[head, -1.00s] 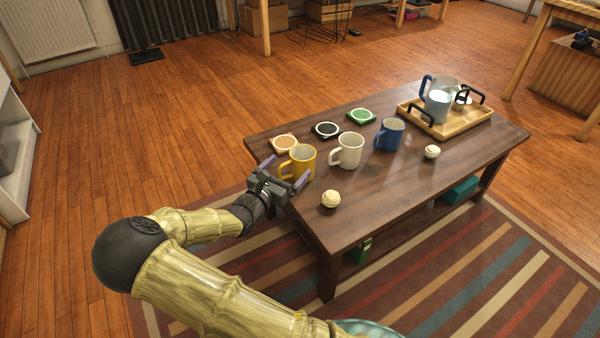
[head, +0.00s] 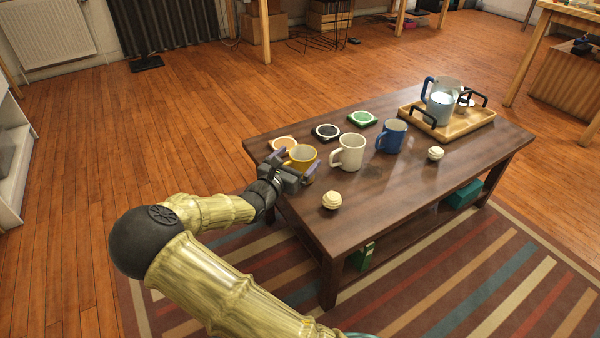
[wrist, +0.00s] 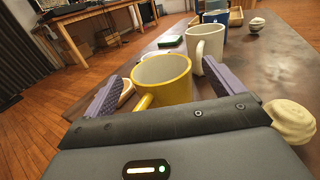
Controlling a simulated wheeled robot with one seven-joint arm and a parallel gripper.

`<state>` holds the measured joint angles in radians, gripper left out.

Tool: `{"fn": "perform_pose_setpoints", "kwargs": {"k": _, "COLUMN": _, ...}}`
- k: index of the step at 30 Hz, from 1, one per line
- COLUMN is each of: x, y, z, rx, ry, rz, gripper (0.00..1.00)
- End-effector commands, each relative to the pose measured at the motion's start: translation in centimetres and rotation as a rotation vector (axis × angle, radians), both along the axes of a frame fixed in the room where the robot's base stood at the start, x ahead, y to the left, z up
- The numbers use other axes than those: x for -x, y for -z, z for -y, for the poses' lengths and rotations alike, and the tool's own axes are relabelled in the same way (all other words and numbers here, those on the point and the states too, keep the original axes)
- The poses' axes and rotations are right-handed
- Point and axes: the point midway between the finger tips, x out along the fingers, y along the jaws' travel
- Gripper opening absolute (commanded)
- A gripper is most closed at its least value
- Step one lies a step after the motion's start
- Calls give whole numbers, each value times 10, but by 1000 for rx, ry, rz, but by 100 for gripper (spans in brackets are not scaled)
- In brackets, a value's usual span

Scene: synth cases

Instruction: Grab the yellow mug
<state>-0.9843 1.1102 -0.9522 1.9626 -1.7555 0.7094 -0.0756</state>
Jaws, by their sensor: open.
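The yellow mug (head: 303,156) stands upright at the near left end of the dark wooden table. My gripper (head: 296,162) is open at table level, with its fingers on either side of the mug. In the wrist view the yellow mug (wrist: 163,80) sits between the two purple finger pads, with its handle toward the palm. I see gaps beside the mug, and no grip on it. In the head view my gripper hides the mug's lower part and handle.
A white mug (head: 348,152) and a blue mug (head: 392,136) stand to the right. A cream ball (head: 332,200) lies near the front edge, another (head: 435,153) farther right. A wooden tray (head: 470,130) holds a pitcher (head: 441,100).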

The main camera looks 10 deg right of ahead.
Motion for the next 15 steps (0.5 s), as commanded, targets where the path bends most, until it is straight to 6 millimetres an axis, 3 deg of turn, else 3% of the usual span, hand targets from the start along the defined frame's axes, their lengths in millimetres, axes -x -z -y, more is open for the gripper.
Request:
{"fn": "perform_pose_setpoints", "kwargs": {"k": 13, "x": 0, "y": -1, "z": 0, "rx": 0, "ry": 1, "rz": 0, "gripper": 93}}
{"fn": "perform_pose_setpoints", "kwargs": {"k": 15, "x": 0, "y": -1, "z": 0, "rx": 0, "ry": 1, "rz": 0, "gripper": 80}}
